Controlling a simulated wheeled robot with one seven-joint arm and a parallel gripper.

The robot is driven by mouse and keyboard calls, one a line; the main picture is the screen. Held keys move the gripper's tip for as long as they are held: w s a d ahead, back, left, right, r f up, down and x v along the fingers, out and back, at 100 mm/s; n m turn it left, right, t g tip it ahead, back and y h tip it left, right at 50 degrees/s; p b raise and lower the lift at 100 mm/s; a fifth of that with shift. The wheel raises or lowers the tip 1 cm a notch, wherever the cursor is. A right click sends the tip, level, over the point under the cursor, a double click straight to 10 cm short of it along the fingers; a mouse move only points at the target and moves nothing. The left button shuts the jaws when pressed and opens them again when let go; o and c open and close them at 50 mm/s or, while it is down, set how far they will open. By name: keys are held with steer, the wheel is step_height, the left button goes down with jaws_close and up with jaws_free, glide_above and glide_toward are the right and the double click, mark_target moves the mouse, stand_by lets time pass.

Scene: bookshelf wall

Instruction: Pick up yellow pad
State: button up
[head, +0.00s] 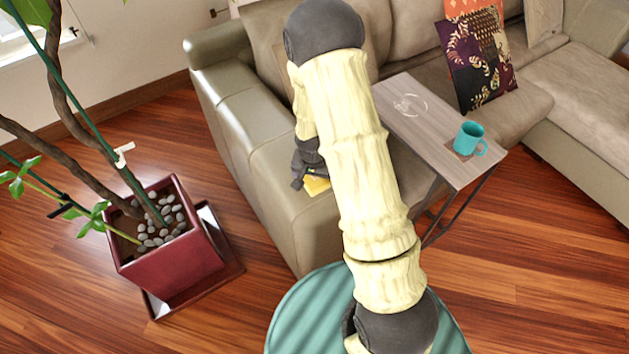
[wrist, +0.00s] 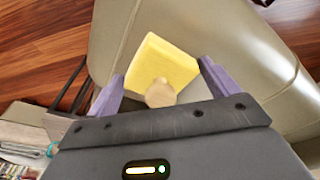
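The yellow pad (wrist: 163,60) is a block with a round tan knob (wrist: 160,93) on its near side in the wrist view. It appears to lie on the tan sofa's armrest. My gripper (wrist: 160,72) is open, with one purple finger on each side of the pad. The fingertips are close to the pad's edges; I cannot tell whether they touch. In the head view a small part of the yellow pad (head: 316,186) shows below my gripper (head: 304,180), and my arm hides much of the area.
The leather sofa (head: 235,110) surrounds the pad. A wooden side table (head: 440,140) with a teal mug (head: 470,138) stands to the right. A red plant pot (head: 170,260) stands on the left. Wood floor (head: 530,260) is clear at the lower right.

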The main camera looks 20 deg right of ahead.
steer(key=shift+c, duration=1.4)
step_height(320, 180, up, 10)
steer(key=shift+r, duration=0.1)
steer(key=shift+o, duration=1.4)
steer(key=shift+c, duration=0.9)
steer(key=f+n, duration=0.2)
steer(key=w+f+n, duration=0.1)
steer(key=f+n, duration=0.1)
steer(key=w+f+n, duration=0.1)
steer(key=f+n, duration=0.1)
steer(key=shift+w+a+f+y, duration=0.15)
steer(key=shift+w+y, duration=0.05)
steer(key=shift+y, duration=0.2)
